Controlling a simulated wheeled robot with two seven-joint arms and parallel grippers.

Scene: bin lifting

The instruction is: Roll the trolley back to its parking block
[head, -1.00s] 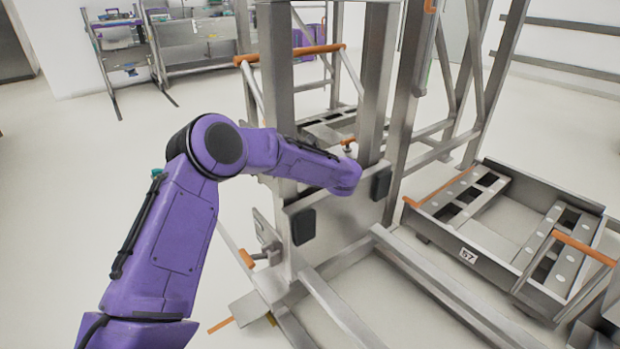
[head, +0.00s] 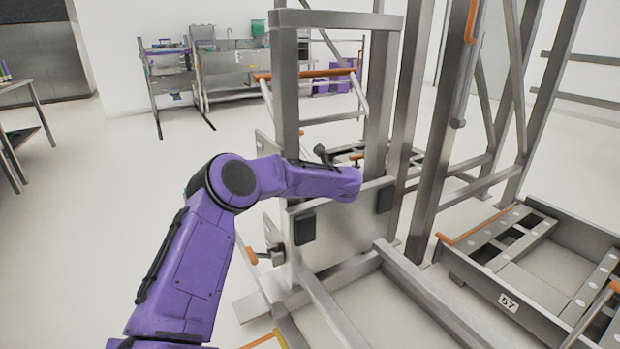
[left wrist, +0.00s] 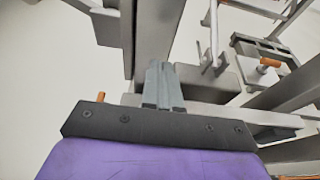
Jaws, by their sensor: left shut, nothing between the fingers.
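A trolley-like frame with an orange push bar (head: 305,75) on pale tubes stands behind the steel lift posts in the head view. Its low base (head: 402,158) shows partly between the posts. Which item is the parking block I cannot tell. My left arm reaches in over the lift's plate (head: 345,232); its gripper is hidden in the head view. In the left wrist view my left gripper (left wrist: 163,68) is shut and empty, beside a steel post (left wrist: 152,30). An orange knob (left wrist: 269,62) on a grey frame shows to its right, apart from it. My right gripper is out of view.
A low steel cart marked 57 (head: 509,302), with orange handles, lies at the right. Lift rails (head: 425,290) run along the floor in front. Benches (head: 235,65) stand at the back and a table (head: 20,95) at the left. The floor at left is clear.

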